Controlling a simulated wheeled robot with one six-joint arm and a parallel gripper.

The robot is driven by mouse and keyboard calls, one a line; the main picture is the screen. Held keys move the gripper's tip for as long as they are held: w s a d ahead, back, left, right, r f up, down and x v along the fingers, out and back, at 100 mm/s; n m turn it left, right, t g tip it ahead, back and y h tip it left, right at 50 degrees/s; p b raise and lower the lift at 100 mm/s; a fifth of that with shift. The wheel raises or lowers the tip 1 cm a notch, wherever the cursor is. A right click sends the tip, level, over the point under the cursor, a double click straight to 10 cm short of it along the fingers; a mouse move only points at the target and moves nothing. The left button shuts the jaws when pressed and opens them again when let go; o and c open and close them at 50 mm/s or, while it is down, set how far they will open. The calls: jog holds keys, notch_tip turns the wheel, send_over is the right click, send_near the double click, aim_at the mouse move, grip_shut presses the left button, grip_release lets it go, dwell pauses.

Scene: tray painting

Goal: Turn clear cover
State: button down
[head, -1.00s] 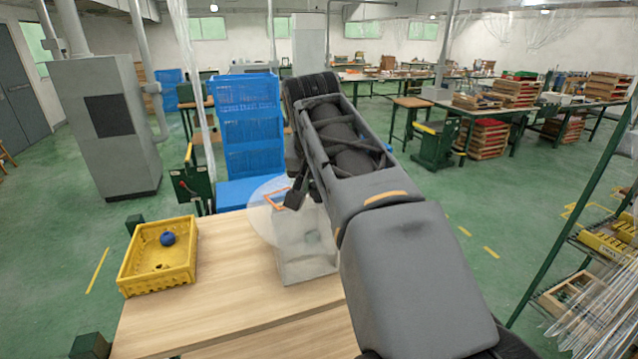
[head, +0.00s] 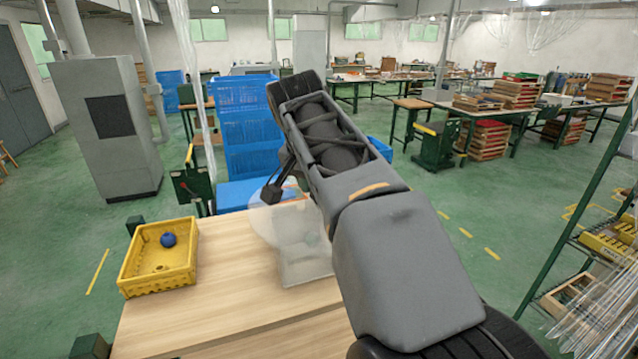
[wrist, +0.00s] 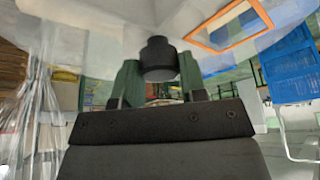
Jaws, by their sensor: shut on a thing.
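A yellow crate (head: 128,275) with a blue ball (head: 168,240) stands on the left of the wooden table (head: 190,325). Stacked blue crates (head: 248,130) stand just behind the table. The front and middle of the tabletop are clear.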

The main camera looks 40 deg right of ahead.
jog(key=c, duration=0.7)
grip_release()
jog(key=p+v, duration=0.1)
jog(key=v, duration=1.3)
